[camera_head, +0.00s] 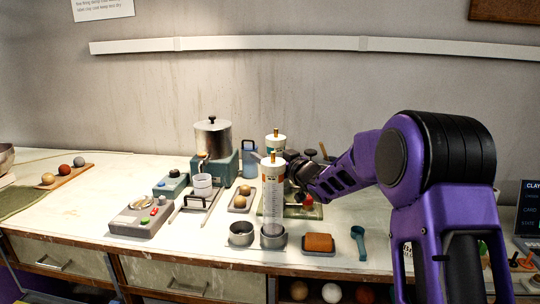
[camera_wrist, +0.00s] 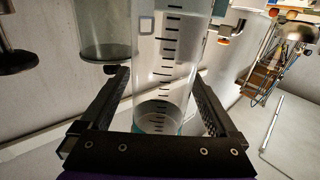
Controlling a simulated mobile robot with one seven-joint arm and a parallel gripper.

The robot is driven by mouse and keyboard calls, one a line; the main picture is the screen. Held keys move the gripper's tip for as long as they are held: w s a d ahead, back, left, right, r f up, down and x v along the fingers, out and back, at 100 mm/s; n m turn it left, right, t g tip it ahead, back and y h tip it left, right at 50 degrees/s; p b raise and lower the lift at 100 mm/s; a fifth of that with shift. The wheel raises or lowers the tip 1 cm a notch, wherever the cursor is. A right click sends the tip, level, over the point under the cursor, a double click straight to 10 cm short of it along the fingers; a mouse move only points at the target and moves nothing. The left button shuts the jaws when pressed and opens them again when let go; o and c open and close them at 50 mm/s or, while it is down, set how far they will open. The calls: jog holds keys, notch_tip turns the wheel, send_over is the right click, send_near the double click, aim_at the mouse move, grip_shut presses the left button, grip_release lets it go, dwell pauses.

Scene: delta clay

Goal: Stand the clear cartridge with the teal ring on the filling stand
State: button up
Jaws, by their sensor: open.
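A clear cartridge (camera_head: 273,205) with a printed scale and a white, brass-tipped top stands upright in a grey round cup (camera_head: 273,241) near the table's front. In the wrist view a clear scaled cylinder (camera_wrist: 165,60) lies between my fingers, with a teal band at its near end. My gripper (camera_head: 288,168) is by the upper part of the front cartridge, partly hidden behind it. The wrist view shows my gripper (camera_wrist: 163,78) open, one finger on each side of the cylinder; contact cannot be told. A small stand with a white ring (camera_head: 203,182) sits below the metal pot's spout.
A second white-topped cartridge (camera_head: 276,136) stands behind. An empty grey cup (camera_head: 241,233), a sponge dish (camera_head: 319,243), a teal scoop (camera_head: 358,241) and a control box (camera_head: 143,213) line the front. A metal pot (camera_head: 213,137) stands at the back. The table's left part is mostly clear.

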jog(key=v, duration=1.7)
jog(key=shift+s+p, duration=0.15)
jog(key=shift+p, duration=0.25)
jog(key=shift+d+r, duration=0.1)
jog(key=shift+d, duration=0.1)
